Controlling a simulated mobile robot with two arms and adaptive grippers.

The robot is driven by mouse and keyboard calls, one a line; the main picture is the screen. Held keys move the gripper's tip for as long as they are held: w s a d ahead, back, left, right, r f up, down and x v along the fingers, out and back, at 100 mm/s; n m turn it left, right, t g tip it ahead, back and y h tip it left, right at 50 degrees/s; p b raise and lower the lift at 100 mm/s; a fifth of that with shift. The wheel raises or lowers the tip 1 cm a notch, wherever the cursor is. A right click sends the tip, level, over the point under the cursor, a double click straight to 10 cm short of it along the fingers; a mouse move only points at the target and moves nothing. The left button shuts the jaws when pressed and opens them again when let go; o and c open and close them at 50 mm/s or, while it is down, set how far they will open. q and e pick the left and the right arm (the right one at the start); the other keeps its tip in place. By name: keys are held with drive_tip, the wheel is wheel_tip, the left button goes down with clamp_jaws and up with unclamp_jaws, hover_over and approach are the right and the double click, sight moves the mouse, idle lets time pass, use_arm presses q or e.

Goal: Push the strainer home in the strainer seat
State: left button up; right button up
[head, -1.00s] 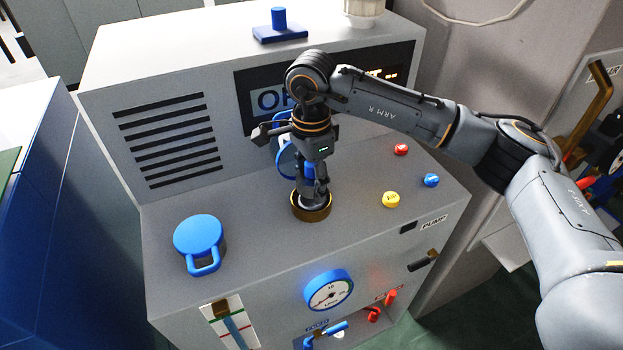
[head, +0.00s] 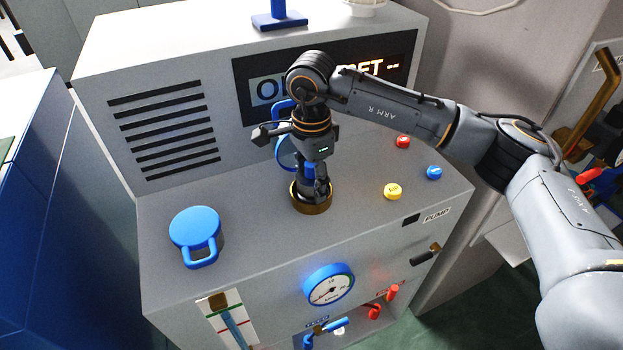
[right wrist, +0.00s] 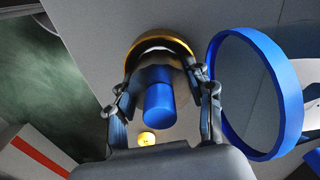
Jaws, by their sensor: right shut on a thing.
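The strainer's blue handle (right wrist: 159,103) shows between my right gripper's fingers in the right wrist view; a bit of blue also shows in the head view (head: 309,171). The brass ring of the strainer seat (head: 312,207) is on the grey machine top, and its rim also shows beyond the handle in the right wrist view (right wrist: 160,43). My right gripper (head: 312,190) points down into the ring and is shut on the strainer. The strainer's lower part is hidden in the ring, so I cannot tell whether it is fully seated. My left gripper is not in view.
A round blue lid (head: 196,231) with a handle lies left of the seat. Yellow (head: 393,191), blue (head: 434,172) and red (head: 403,142) buttons are to the right. A blue ring (right wrist: 257,93) stands close beside the gripper. A display panel rises behind.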

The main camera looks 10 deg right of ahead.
drive_tip(key=o, duration=1.3)
drive_tip(key=shift+f, duration=0.1)
drive_tip(key=shift+o, duration=0.2)
wheel_tip(320, 180, up, 12)
